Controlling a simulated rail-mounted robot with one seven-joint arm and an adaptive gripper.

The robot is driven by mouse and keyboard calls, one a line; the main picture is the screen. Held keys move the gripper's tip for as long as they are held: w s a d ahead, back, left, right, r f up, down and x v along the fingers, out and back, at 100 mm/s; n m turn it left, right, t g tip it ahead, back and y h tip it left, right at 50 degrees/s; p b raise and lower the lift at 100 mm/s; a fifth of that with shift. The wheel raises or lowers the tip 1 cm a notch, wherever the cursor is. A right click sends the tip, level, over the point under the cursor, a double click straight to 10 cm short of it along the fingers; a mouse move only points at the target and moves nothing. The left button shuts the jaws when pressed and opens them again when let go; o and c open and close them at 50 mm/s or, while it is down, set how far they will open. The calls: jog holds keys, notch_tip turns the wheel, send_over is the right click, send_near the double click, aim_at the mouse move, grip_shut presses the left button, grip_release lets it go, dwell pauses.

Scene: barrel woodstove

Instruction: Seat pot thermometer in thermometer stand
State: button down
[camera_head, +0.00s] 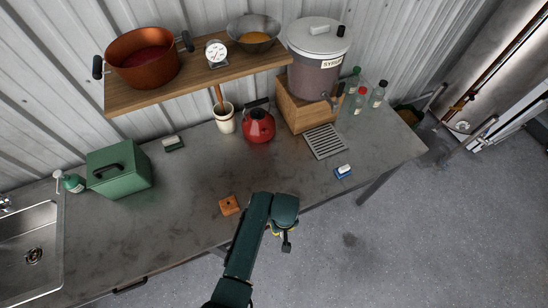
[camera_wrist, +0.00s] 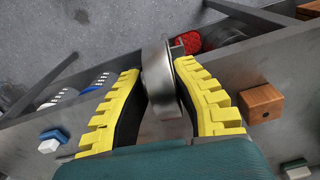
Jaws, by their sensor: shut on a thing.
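My gripper (camera_wrist: 160,105) is shut on a round, metal-rimmed thing, which I take to be the pot thermometer (camera_wrist: 158,78). It is seen edge-on between the yellow finger pads in the wrist view; its dial face and stem cannot be made out there. In the head view, my gripper (camera_head: 284,236) is in front of the counter's front edge, to the right of and nearer than the small wooden block with a dark hole, the likely thermometer stand (camera_head: 229,205). The block also shows in the wrist view (camera_wrist: 261,103), right of the fingers and apart from the held thing.
A blue-and-white brush (camera_head: 343,171) and a drain grate (camera_head: 325,141) lie on the counter (camera_head: 185,195) to the right. A red kettle (camera_head: 258,126), a crock (camera_head: 225,118) and a green box (camera_head: 119,172) stand behind. Another dial (camera_head: 217,54) sits on the shelf. Counter around the block is clear.

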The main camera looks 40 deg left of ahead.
jog(key=s+a+r+n+p, duration=0.1)
jog(key=s+a+r+n, duration=0.1)
jog(key=a+r+n, duration=0.6)
jog(key=s+a+r+n, duration=0.3)
jog(key=a+r+n, duration=0.6)
jog(key=a, duration=0.7)
jog(key=shift+s+a+n+p, duration=0.3)
jog(key=shift+n+p, duration=0.1)
jog(key=shift+n, duration=0.7)
notch_tip(320, 180, down, 6)
jog(key=b, duration=0.4)
jog(key=shift+d+r+p, duration=0.1)
jog(key=shift+p, duration=0.4)
